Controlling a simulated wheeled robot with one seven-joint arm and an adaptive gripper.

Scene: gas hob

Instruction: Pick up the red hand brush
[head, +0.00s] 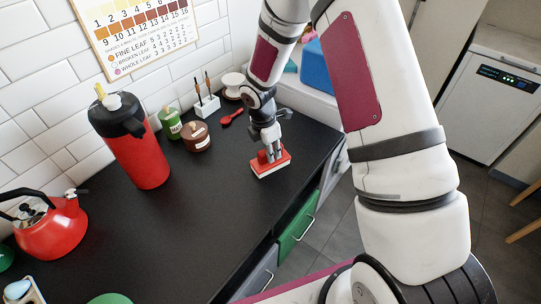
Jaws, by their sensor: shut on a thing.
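The red hand brush (281,165) has a red top and a pale underside. It is on or just above the black worktop near its right front edge; I cannot tell whether it touches. My gripper (269,153) points down over it, shut on the brush's red upper part. The fingertips partly hide the middle of the brush.
A red spoon (233,116), a white utensil holder (206,105), a brown pot (197,137) and a green jar (170,122) stand behind it to the left. A red flask (140,150) and red kettle (55,228) are farther left. The middle black worktop (190,225) is clear.

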